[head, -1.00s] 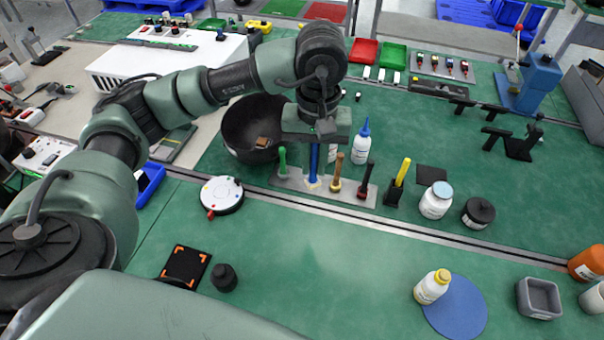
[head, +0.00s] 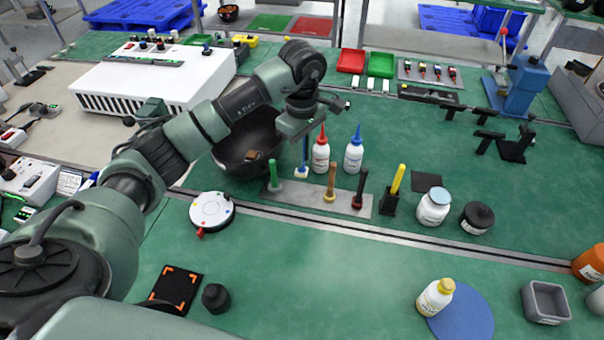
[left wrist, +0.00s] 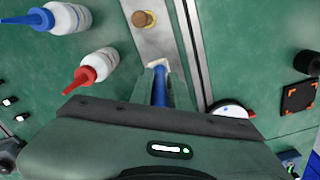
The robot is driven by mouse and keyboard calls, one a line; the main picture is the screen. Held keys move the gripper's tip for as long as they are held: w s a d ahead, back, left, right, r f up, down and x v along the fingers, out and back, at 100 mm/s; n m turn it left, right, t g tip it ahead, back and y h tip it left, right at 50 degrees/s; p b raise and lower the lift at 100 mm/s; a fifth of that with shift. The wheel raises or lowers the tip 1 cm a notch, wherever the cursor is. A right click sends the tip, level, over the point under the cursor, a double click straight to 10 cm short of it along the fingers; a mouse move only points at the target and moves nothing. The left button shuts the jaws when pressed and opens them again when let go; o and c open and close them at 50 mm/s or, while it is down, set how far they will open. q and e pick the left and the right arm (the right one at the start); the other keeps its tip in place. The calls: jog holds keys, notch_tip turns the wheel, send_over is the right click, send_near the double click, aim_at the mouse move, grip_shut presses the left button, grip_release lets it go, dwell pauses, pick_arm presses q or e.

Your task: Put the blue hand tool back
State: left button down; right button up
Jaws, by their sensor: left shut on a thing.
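The blue hand tool (head: 305,152) is upright in my left gripper (head: 303,134), with its pale lower end (head: 301,172) over or near the back edge of the grey rack plate (head: 297,198). I cannot tell whether that end touches anything. The plate carries a green tool (head: 272,173), a brown tool (head: 330,182) and a dark red tool (head: 360,188); the blue one is between the green and brown ones. My right gripper is out of view.
A black bowl (head: 232,162) stands close left of the gripper. A red-capped bottle (head: 320,155) and a blue-capped bottle (head: 353,157) stand just behind the plate. A yellow tool (head: 397,180) in a black holder is to the right.

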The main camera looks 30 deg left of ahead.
aim_at(302, 176)
pick_arm(q)
notch_tip(302, 176, down, 4)
jog(key=shift+r, duration=0.25)
notch_tip(302, 176, down, 4)
jog(key=shift+r+p, duration=0.1)
jog(key=shift+p, duration=0.55)
jog(key=shift+f, duration=0.25)
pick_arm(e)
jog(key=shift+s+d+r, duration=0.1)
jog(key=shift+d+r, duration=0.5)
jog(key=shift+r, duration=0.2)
pick_arm(q)
jog(key=shift+f, duration=0.1)
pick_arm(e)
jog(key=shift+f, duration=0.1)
pick_arm(q)
jog(key=shift+f+b, duration=0.15)
jog(key=shift+b, duration=0.15)
jog(key=c, duration=1.3)
grip_release()
jog(key=shift+c, duration=0.2)
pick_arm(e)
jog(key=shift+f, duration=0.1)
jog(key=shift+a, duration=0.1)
